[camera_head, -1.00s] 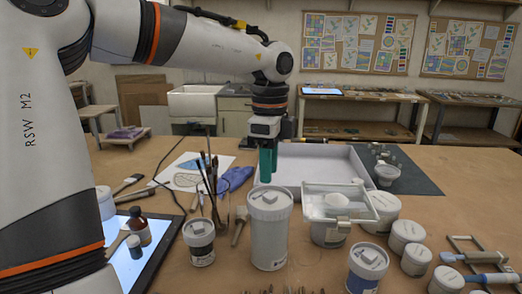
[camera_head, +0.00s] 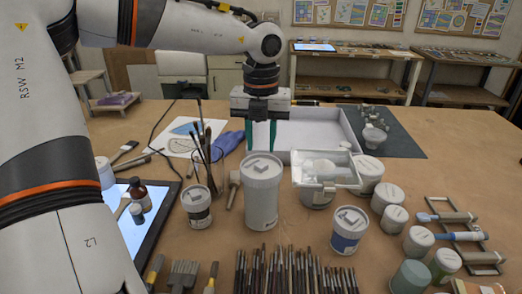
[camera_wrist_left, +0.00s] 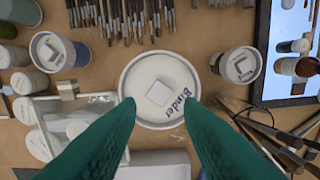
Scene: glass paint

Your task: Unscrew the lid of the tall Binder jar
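The tall Binder jar (camera_head: 262,205) is a white cylinder standing upright on the table in the head view. Its round white lid (camera_wrist_left: 159,72) shows from above in the left wrist view, with the word Binder and a small raised square in the middle. My left gripper (camera_head: 261,134) has green fingers pointing down, just above and behind the lid in the head view. In the left wrist view the fingers of this gripper (camera_wrist_left: 160,105) are spread apart, overlapping the lid's left and right edges, with nothing between them. I cannot tell whether they touch the lid. My right gripper is not in view.
A smaller jar (camera_head: 197,208) and a brush glass (camera_head: 206,172) stand left of the tall jar. A clear-lidded box (camera_head: 325,172) and another small jar (camera_head: 349,230) stand close on its right. Several brushes (camera_head: 295,272) lie in front. A white tray (camera_head: 318,134) lies behind.

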